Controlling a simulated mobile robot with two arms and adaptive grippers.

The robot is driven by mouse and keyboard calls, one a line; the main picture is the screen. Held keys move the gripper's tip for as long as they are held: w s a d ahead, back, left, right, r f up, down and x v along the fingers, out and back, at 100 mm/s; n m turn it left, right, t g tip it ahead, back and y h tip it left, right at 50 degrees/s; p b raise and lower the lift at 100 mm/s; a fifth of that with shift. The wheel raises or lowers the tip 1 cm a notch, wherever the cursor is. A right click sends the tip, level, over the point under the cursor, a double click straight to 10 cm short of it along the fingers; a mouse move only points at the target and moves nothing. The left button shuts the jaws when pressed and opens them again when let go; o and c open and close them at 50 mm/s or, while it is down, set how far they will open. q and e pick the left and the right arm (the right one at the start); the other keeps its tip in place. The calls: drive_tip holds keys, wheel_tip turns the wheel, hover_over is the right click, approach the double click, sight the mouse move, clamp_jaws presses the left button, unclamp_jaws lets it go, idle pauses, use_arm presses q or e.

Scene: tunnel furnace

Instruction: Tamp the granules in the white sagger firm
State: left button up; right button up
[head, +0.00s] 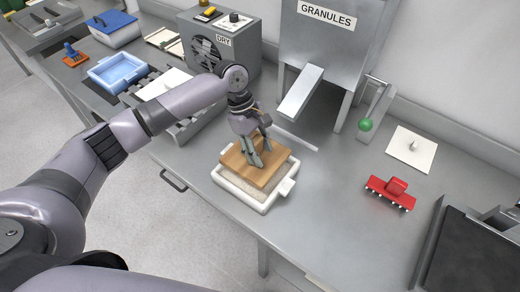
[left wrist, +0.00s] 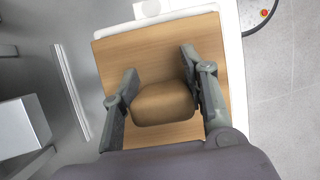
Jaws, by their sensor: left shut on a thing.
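The white sagger (head: 266,206) stands on the steel bench near its front edge. Pale granules (head: 243,188) show inside it along the front. A wooden tamper has a flat square board (head: 277,172) that lies over the granules, a little askew to the sagger's rim. My left gripper (head: 257,158) is above the board, shut on the tamper's wooden handle. In the left wrist view the handle (left wrist: 163,104) is between the two fingers, and the board (left wrist: 150,55) covers most of the sagger (left wrist: 232,60). Whether the board presses on the granules cannot be told. My right gripper is not in view.
The granules hopper (head: 320,45) with its chute (head: 301,92) stands behind the sagger. A green-knobbed lever (head: 365,125), a white plate (head: 411,150) and a red toothed tool (head: 391,192) are to the right. A dryer box (head: 222,47) and a blue tray (head: 117,72) are to the left.

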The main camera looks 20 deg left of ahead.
use_arm(q)
drive_tip(key=shift+f+b, duration=1.1)
drive_tip(key=shift+b, duration=0.55)
drive_tip(key=shift+p, duration=0.4)
drive_tip(key=shift+f+p, duration=0.3)
drive_tip(key=shift+f, duration=1.3)
drive_tip(key=shift+f, duration=0.2)
drive_tip(key=shift+f, duration=0.4)
drive_tip(key=shift+s+p, duration=0.1)
drive_tip(key=shift+p, duration=0.2)
drive_tip(key=shift+r+p, duration=0.9)
drive_tip(key=shift+p, duration=0.4)
